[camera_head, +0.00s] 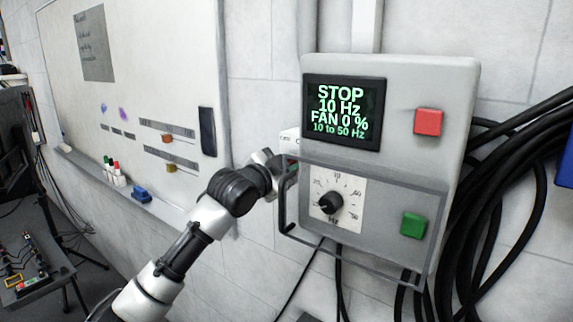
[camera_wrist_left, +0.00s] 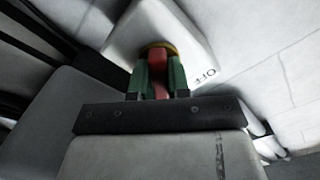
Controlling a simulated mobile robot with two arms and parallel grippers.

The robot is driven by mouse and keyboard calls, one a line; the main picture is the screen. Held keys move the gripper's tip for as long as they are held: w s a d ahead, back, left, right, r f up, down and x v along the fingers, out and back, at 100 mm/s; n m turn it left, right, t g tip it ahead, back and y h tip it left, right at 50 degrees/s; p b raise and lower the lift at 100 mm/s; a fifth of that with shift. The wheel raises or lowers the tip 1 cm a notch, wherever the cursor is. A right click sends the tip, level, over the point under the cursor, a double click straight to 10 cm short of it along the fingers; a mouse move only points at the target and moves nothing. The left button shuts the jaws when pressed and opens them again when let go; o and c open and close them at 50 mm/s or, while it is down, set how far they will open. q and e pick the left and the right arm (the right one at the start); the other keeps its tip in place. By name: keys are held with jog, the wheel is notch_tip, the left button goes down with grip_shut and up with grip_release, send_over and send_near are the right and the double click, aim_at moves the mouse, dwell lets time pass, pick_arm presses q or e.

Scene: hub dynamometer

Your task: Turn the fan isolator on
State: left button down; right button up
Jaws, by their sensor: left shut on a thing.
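The fan isolator is a small white box (camera_wrist_left: 190,32) with a red handle (camera_wrist_left: 157,58) on a yellow ring in the left wrist view. In the head view a corner of the white box (camera_head: 288,134) shows at the left side of the grey control box; its handle is hidden there behind my gripper and the guard. My left gripper (camera_wrist_left: 158,80) has green-padded fingers on both sides of the red handle and is shut on it. It also shows in the head view (camera_head: 290,165). My right gripper is not in view.
The grey control box (camera_head: 455,100) has a display (camera_head: 344,110) reading STOP, 10 Hz, FAN 0 %. It carries a red button (camera_head: 428,122), and a dial (camera_head: 330,203) and green button (camera_head: 413,225) behind a clear guard (camera_head: 375,262). Black cables (camera_head: 490,220) hang at right.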

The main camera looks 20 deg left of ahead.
pick_arm(q)
jog(key=shift+m, duration=0.5)
jog(key=c, duration=1.1)
grip_release()
jog(key=b+v, duration=0.4)
jog(key=v, duration=0.6)
jog(key=shift+s+a, duration=0.1)
jog(key=shift+s, duration=0.3)
